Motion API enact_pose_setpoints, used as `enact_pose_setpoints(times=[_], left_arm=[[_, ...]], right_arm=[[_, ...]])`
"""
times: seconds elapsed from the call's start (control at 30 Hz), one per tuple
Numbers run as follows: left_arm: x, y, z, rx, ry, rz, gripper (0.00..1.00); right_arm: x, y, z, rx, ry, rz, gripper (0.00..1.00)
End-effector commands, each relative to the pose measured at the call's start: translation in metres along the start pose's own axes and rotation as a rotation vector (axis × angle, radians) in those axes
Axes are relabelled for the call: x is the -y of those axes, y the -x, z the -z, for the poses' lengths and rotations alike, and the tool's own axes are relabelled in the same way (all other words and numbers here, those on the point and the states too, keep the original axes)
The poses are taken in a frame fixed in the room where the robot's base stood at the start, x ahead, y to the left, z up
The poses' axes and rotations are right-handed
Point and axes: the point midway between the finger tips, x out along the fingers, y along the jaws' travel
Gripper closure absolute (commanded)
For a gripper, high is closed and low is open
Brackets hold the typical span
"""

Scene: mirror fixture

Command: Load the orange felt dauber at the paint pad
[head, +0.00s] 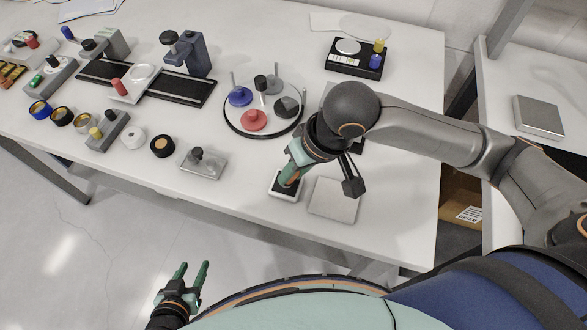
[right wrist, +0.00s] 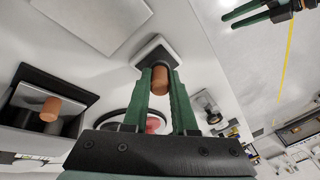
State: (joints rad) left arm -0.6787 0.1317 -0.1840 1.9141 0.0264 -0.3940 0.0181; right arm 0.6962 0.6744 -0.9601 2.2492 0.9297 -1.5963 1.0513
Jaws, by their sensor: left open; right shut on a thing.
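My right gripper (head: 287,181) is shut on the orange felt dauber (right wrist: 161,80), a short orange-brown cylinder between its green fingers in the right wrist view. The dauber's far end is over the paint pad, a small white-rimmed block with a dark top (right wrist: 151,49). I cannot tell whether they touch. In the head view the pad's pale rim (head: 285,197) shows under the gripper, and the fingers hide most of the dauber. My left gripper (head: 195,267) is open and empty, off the table's front edge.
A grey square plate (head: 333,200) lies right of the pad. A dark tray (right wrist: 68,91) with another orange cylinder (right wrist: 50,109) shows in the right wrist view. A round tray (head: 232,126) with coloured weights and a small block with a black knob (head: 204,164) stand to the left.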

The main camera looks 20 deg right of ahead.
Motion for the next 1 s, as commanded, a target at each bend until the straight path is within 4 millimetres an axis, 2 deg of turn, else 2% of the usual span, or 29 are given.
enact_pose_setpoints(times=[0.33, 0.7, 1.0], left_arm=[[0.000, 0.004, 0.004, 0.000, 0.000, 0.000, 0.50], [-0.002, 0.025, 0.027, 0.000, 0.000, 0.000, 0.50], [-0.003, 0.034, 0.037, 0.000, 0.000, 0.000, 0.50]], right_arm=[[-0.001, 0.002, -0.002, 0.013, -0.002, -0.006, 1.00], [0.006, 0.025, 0.005, 0.006, -0.001, -0.004, 1.00], [0.012, 0.047, 0.012, 0.003, 0.000, -0.001, 1.00]])
